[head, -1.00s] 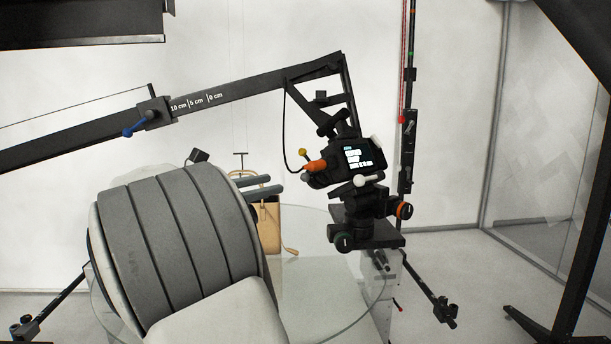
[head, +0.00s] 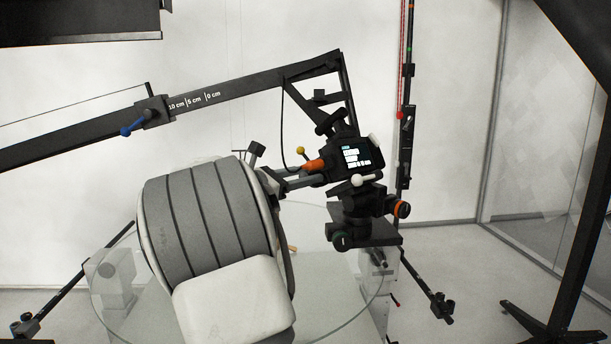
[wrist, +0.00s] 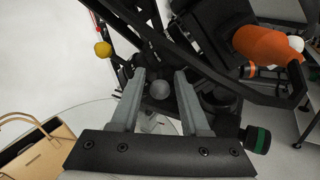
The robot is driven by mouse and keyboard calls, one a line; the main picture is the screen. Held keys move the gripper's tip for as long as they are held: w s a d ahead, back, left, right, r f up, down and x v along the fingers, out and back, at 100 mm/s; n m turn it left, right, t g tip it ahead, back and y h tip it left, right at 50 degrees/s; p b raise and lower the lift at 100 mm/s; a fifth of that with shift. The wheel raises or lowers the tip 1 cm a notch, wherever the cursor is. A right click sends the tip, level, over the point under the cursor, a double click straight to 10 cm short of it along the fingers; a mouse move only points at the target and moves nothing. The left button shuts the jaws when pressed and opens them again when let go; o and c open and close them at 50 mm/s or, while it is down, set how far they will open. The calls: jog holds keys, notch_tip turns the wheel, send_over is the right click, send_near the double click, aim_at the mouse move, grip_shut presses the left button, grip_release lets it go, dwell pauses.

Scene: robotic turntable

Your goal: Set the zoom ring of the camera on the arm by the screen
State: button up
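The camera (head: 352,154), a dark body with a lit screen, hangs on the end of the black arm (head: 250,87). An orange cylindrical part (head: 314,165) sticks out on its left; it also shows in the wrist view (wrist: 265,45). I cannot tell which part is the zoom ring. My gripper (head: 318,179) is beside the camera's left side, below the orange part. In the wrist view my gripper (wrist: 160,75) is open, with a grey round knob (wrist: 158,88) showing between its fingers. I cannot tell whether the fingers touch it.
A yellow ball knob (head: 300,150) and a white knob (head: 362,180) stick out near the camera. The black arm's blue lever (head: 132,128) is at left. A glass turntable (head: 345,330) lies below. A tan bag (wrist: 38,155) shows at lower left in the wrist view.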

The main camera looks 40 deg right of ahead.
grip_shut()
dwell(1.3)
